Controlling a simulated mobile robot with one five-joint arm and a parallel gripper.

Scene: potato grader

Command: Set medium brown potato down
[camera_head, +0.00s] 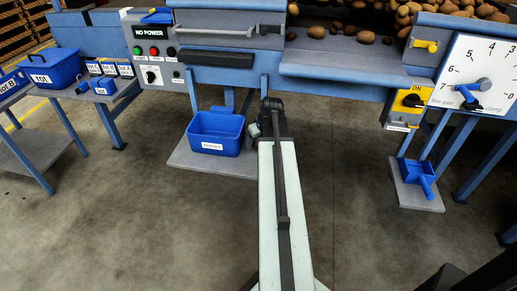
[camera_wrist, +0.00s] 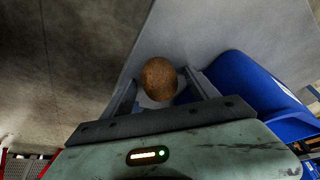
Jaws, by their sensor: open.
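The brown potato (camera_wrist: 159,79) shows in the wrist view between the two fingers of my gripper (camera_wrist: 162,84). The jaws are open, with a finger on either side of it. The potato appears to rest on a light grey board (camera_wrist: 205,35), close to a blue bin (camera_wrist: 245,85). Whether a finger still touches it is hard to tell. In the head view my arm reaches forward to the right end of the low grey board (camera_head: 200,166), beside the labelled blue bin (camera_head: 216,138). The potato and fingertips are hidden there.
The grader with a "NO POWER" panel (camera_head: 152,33) stands above and behind the board. Several potatoes lie on its upper deck (camera_head: 335,50). A dial (camera_head: 475,75) is at right. The floor in front is clear.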

